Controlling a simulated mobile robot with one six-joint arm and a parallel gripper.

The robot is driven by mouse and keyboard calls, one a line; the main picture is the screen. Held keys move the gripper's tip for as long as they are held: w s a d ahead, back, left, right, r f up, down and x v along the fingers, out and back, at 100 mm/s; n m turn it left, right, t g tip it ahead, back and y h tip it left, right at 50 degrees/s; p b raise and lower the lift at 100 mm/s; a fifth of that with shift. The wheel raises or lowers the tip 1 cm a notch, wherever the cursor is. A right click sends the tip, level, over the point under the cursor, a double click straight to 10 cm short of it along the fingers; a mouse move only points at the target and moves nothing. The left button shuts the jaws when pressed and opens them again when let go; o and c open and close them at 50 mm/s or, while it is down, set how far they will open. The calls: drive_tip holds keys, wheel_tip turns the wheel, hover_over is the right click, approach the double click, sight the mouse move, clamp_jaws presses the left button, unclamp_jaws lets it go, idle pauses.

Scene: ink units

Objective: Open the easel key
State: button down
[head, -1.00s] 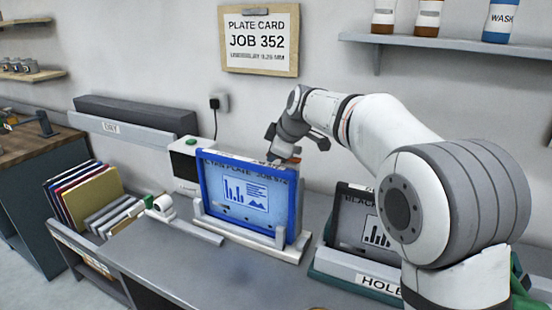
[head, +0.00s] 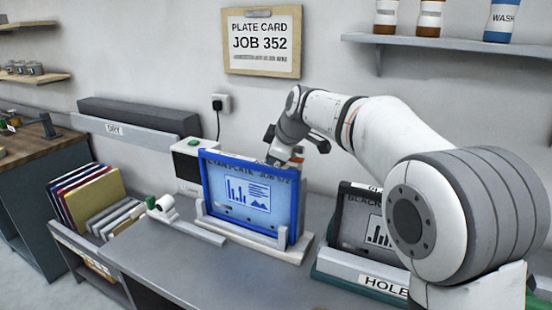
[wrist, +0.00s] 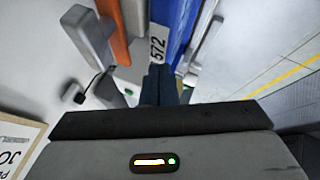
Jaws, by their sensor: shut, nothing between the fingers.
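The easel (head: 270,250) is a pale stand on the grey bench. It holds a blue-framed plate (head: 248,193) marked cyan plate, upright and leaning slightly back. My gripper (head: 277,158) is at the plate's top edge, behind its upper right part, with its fingers shut and empty. In the wrist view, my gripper's dark fingers (wrist: 160,85) point along the blue frame (wrist: 180,28), beside a white number label. A grey lever-like part (wrist: 88,35) and an orange bar (wrist: 112,28) lie left of the fingers, apart from them. I cannot tell for sure which part is the easel key.
A white box with a green button (head: 190,150) stands behind the plate. A black plate (head: 365,222) sits in a green holder marked HOLE to the right, partly behind my arm. Folders (head: 88,200) stand at left. The front of the bench (head: 190,270) is clear.

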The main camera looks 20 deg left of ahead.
drive_tip(key=s+d+r+b, duration=0.1)
drive_tip(key=s+d+r, duration=0.2)
drive_tip(key=s+r, duration=0.45)
drive_tip(key=s+d+f+m+h, duration=0.1)
drive_tip(key=s+d+f+m, duration=0.2)
drive_tip(key=d, duration=0.4)
drive_tip(key=s+d+f+m+h, duration=0.1)
drive_tip(key=s+d+f+m, duration=0.25)
drive_tip(key=d, duration=0.45)
drive_tip(key=s+d+f+m+h, duration=0.2)
drive_tip(key=d+f+m, duration=0.15)
drive_tip(key=d, duration=0.35)
drive_tip(key=s+d+f+m+g+h, duration=0.1)
drive_tip(key=s+d+f+m, duration=0.8)
drive_tip(key=s, duration=0.6)
wheel_tip(320, 180, down, 3)
drive_tip(key=d, duration=0.2)
drive_tip(key=shift+s+d+g+h, duration=0.15)
drive_tip(key=shift+d+g+h, duration=0.2)
drive_tip(key=shift+g+h, duration=0.05)
